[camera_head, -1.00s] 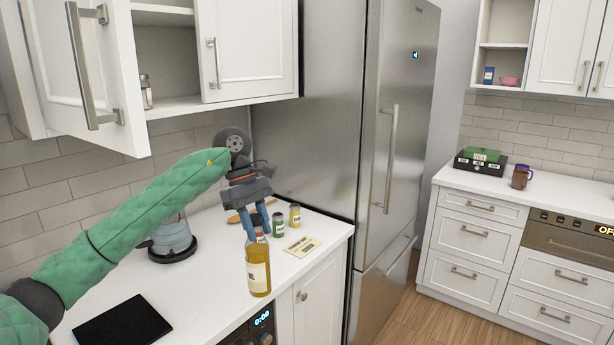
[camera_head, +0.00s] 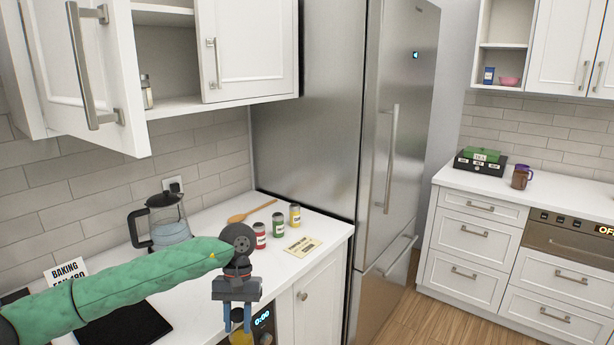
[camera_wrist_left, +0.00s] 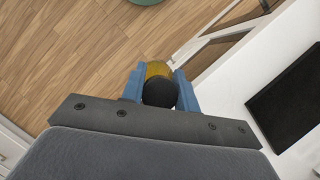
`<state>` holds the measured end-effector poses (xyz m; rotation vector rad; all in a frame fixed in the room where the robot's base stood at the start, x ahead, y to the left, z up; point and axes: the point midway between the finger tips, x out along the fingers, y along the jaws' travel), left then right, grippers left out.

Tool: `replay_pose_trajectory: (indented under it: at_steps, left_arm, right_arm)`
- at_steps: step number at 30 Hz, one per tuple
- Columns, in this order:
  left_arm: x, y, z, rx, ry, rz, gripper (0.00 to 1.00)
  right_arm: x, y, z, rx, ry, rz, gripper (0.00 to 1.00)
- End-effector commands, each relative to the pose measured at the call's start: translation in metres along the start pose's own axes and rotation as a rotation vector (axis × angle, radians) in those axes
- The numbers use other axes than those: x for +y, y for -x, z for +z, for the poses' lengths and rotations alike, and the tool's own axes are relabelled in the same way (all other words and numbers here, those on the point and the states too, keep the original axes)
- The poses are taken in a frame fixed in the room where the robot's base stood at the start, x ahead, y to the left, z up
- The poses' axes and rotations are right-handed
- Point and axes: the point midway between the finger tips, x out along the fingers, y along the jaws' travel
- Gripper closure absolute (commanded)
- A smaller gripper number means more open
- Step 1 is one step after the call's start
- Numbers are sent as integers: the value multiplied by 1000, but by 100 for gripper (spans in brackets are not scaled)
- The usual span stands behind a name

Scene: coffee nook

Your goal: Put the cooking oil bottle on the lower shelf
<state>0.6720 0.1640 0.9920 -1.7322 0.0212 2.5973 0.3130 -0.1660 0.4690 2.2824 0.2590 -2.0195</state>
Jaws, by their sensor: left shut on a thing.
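My left gripper (camera_head: 237,318) is low at the front edge of the counter, pointing down, and shut on the cooking oil bottle (camera_head: 240,338). Only a little of the yellow bottle shows below the fingers in the head view. In the left wrist view, its black cap and yellow body (camera_wrist_left: 157,69) sit between the blue fingers (camera_wrist_left: 160,90), with floor beyond. The open wall cabinet at upper left has a lower shelf (camera_head: 178,106) with a small jar (camera_head: 147,93) near its left side. My right gripper is not in view.
The open cabinet door (camera_head: 92,75) juts out with its handle. A kettle (camera_head: 166,222), wooden spoon (camera_head: 250,210), three jars (camera_head: 278,226) and a card (camera_head: 302,246) are on the counter (camera_head: 215,258). A fridge (camera_head: 335,110) stands right. Another cabinet has open shelves (camera_head: 503,45).

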Motion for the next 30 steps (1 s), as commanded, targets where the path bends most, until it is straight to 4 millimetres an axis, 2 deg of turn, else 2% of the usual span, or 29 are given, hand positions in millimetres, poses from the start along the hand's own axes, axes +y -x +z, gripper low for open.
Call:
replay_pose_trajectory:
  at_steps: [1,3,6,10,16,30]
  left_arm:
    - [-9,-20,3,-3,5,-1,100]
    - [-17,-43,5,-3,7,1,100]
    - [-28,-69,9,-1,9,3,100]
    - [-37,-91,13,1,16,6,100]
    - [-41,-103,16,2,21,10,100]
    - [-40,-106,16,0,21,11,100]
  right_arm:
    - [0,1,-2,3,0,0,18]
    - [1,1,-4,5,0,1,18]
    - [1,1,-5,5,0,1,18]
    - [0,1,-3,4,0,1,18]
    - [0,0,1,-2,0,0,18]
    - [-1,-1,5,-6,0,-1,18]
